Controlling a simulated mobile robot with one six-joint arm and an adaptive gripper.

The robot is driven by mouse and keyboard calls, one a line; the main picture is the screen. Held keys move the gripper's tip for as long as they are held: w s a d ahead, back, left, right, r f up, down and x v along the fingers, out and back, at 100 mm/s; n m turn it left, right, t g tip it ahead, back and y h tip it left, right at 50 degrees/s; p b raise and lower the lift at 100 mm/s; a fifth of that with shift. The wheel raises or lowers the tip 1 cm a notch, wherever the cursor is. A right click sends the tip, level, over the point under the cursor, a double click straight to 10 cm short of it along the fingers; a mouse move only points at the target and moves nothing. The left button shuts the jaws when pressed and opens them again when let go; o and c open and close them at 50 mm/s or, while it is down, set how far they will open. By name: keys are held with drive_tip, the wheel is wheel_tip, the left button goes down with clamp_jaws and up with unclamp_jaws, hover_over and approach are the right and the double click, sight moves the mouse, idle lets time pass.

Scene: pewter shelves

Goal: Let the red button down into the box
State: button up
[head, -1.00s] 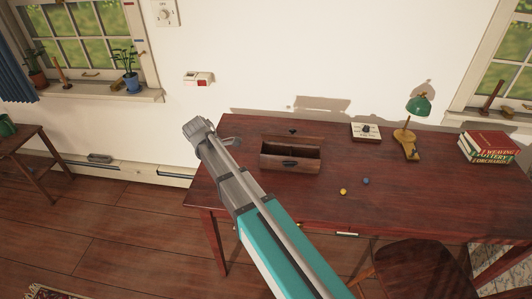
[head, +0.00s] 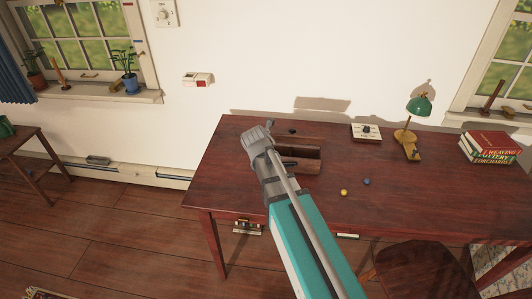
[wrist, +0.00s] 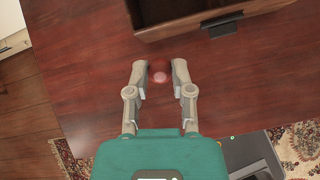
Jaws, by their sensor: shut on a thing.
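The wooden box (head: 312,165) stands open on the dark red-brown table; my arm hides its left part in the head view. In the wrist view the box (wrist: 205,27) is at the top, ahead and to the right of the fingertips. My gripper (wrist: 159,74) is shut on the red button (wrist: 160,76), a small round reddish thing that shows blurred between the fingertips. The button is over bare tabletop, outside the box outline. In the head view my gripper (head: 258,140) is at the box's left side, its fingertips and the button hidden.
A yellow ball (head: 343,192) and a blue ball (head: 366,181) lie right of the box. A white switch panel (head: 366,132), a green lamp (head: 418,106) and stacked books (head: 487,147) stand farther right. Bare tabletop (head: 225,170) lies to the left.

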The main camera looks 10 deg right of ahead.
drive_tip(key=shift+w+d+n, duration=0.1)
drive_tip(key=shift+d+n, duration=0.3)
drive_tip(key=shift+d, duration=0.1)
drive_tip(key=shift+w, duration=0.15)
drive_tip(key=shift+w+r+b+x, duration=0.2)
drive_tip(key=shift+w+b+x, duration=0.1)
drive_tip(key=shift+b+x, duration=1.3)
drive_tip(key=shift+w+r+b+x, duration=0.3)
drive_tip(key=shift+b+x, duration=0.75)
drive_tip(key=shift+x, duration=1.15)
drive_tip(key=shift+w+r+b+x, duration=0.15)
drive_tip(key=shift+w+b+x, duration=0.2)
drive_tip(key=shift+b+x, duration=1.25)
drive_tip(key=shift+w+f, duration=0.15)
drive_tip(key=shift+f, duration=0.15)
drive_tip(key=o, duration=0.8)
